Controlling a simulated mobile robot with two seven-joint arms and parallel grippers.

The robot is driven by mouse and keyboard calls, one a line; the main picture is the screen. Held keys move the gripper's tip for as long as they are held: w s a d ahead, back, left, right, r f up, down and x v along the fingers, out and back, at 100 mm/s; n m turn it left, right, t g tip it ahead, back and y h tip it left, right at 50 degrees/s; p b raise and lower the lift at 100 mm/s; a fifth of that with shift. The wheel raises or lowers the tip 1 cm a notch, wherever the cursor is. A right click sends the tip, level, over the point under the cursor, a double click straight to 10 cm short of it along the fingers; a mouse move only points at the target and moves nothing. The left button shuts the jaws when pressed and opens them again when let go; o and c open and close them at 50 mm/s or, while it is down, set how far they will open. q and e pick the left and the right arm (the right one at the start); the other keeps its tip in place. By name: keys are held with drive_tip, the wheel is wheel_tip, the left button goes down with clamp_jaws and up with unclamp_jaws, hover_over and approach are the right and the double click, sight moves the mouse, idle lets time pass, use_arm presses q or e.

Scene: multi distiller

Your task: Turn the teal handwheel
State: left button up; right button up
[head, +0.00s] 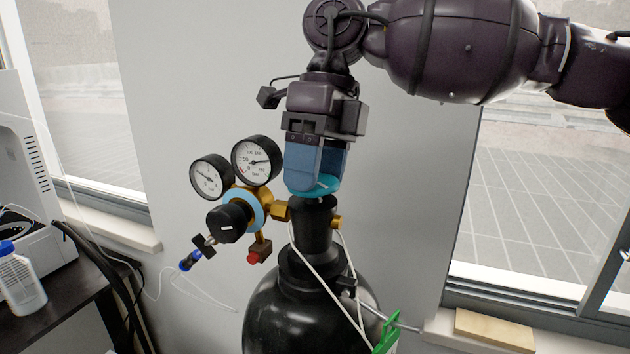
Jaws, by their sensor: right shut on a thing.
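The teal handwheel (326,187) sits on top of the black gas cylinder's neck (313,225). Only its lower rim shows; the rest is hidden behind the fingers. My right gripper (314,178) comes down from above, with its blue-grey fingers shut on the handwheel. My left gripper is not in view.
A brass regulator (279,210) with two round gauges (255,160) and a black knob (229,221) sticks out just left of the neck. A white hose hangs around the black cylinder (300,318). A dark table (62,300) with a white bottle (20,282) stands at left.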

drive_tip(key=m+t+y+b, duration=0.1)
drive_tip(key=m, duration=0.4)
drive_tip(key=shift+s+d+m, duration=0.1)
drive_tip(key=shift+m, duration=0.2)
drive_tip(key=m, duration=0.2)
drive_tip(key=m+t+b, duration=0.1)
drive_tip(key=m, duration=0.1)
drive_tip(key=shift+s+t+y, duration=0.15)
drive_tip(key=shift+t+y, duration=0.15)
drive_tip(key=shift+y, duration=0.1)
drive_tip(key=shift+m, duration=0.8)
drive_tip(key=o, duration=0.7)
drive_tip(key=shift+o, duration=0.9)
drive_tip(key=shift+d, duration=0.15)
